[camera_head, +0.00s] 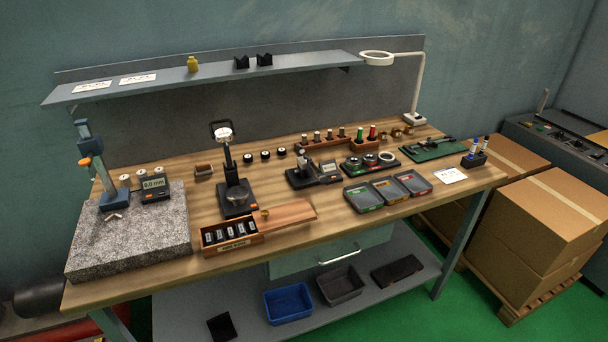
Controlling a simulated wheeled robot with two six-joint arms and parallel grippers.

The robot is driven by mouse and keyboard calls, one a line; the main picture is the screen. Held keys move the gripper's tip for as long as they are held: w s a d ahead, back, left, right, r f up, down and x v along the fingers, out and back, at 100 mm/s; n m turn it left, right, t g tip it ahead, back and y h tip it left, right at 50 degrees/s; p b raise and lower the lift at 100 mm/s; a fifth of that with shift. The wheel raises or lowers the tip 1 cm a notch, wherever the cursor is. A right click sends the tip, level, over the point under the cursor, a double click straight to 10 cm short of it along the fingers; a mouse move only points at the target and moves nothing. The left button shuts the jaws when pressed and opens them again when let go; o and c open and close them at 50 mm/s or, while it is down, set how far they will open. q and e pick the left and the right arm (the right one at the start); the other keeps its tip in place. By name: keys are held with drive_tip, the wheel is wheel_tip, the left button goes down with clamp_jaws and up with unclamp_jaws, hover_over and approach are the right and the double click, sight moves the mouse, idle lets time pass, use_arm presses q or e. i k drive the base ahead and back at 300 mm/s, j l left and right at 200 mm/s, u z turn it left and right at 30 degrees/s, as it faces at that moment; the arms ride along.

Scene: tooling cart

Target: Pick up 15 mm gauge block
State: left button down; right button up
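A wooden gauge block box (258,236) sits near the front edge of the workbench, left of its middle. Several small dark-and-light gauge blocks (223,236) stand in a row of slots in it. Their markings are too small to read, so I cannot tell which is the 15 mm block. The box's wooden lid (285,214) lies behind it to the right. Neither of my grippers shows in the head view.
A granite plate (130,247) with a height gauge (92,160) stands left of the box. A dial gauge stand (236,195) is close behind it. Three small trays (362,197) lie to the right. A shelf (220,72) overhangs the bench's back.

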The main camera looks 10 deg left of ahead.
sight(218, 233)
drive_tip(key=i+j+u, duration=0.25)
drive_tip(key=i+j, duration=0.25)
drive_tip(key=i+j+u, duration=0.3)
drive_tip(key=i, duration=0.2)
